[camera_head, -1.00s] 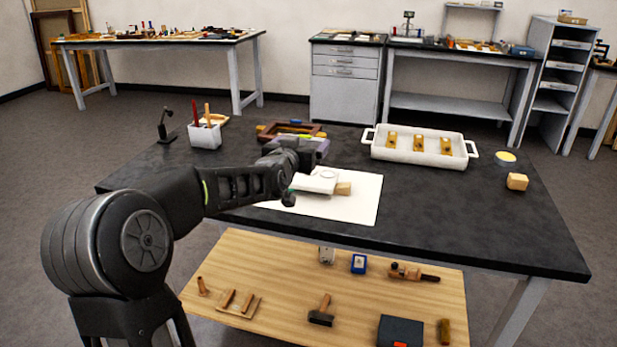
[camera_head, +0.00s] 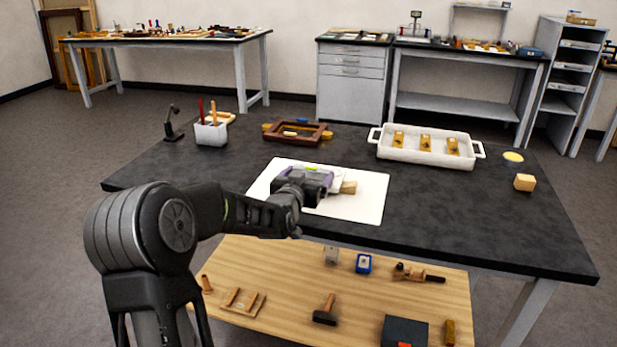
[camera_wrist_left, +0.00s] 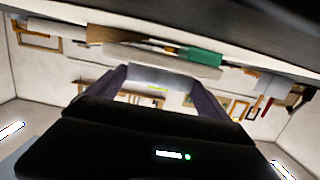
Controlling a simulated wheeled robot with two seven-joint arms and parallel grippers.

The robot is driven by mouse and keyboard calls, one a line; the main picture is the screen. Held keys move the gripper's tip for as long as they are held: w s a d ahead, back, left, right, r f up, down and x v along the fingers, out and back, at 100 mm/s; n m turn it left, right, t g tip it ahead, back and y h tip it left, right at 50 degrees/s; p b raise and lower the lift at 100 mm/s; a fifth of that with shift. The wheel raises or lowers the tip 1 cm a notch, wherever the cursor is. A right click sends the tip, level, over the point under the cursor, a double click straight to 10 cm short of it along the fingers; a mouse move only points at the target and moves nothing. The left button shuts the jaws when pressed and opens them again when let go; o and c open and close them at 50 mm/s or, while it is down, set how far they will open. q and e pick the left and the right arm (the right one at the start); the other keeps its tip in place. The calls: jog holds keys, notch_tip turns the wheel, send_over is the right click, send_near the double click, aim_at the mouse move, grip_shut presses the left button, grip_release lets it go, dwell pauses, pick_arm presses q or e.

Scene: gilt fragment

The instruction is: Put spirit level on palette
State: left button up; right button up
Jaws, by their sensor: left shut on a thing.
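My left gripper (camera_head: 314,180), with purple-grey fingers, is over the white sheet on the dark table. It is shut on the spirit level, whose yellow-green strip (camera_head: 312,168) shows between the fingers. In the left wrist view the fingers (camera_wrist_left: 160,88) hold the grey spirit level (camera_wrist_left: 160,77). A pale flat piece that looks like the palette (camera_wrist_left: 150,58) is beside it; the arm mostly hides it in the head view. Whether the level touches it, I cannot tell. A brush with tan bristles (camera_head: 348,187) lies there; its green part (camera_wrist_left: 200,55) shows in the wrist view. My right gripper is out of view.
The white sheet (camera_head: 369,195) lies on the dark table (camera_head: 450,220). Behind are a brown frame (camera_head: 297,139), a white tray (camera_head: 425,159) with several yellow blocks and a cup (camera_head: 210,133) of tools. A wooden block (camera_head: 524,182) is at right. The table's front right is clear.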

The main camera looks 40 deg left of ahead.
pick_arm(q)
jog(key=shift+f, duration=0.15)
jog(key=shift+f+b, duration=0.1)
jog(key=shift+b, duration=0.2)
jog(key=o, duration=1.1)
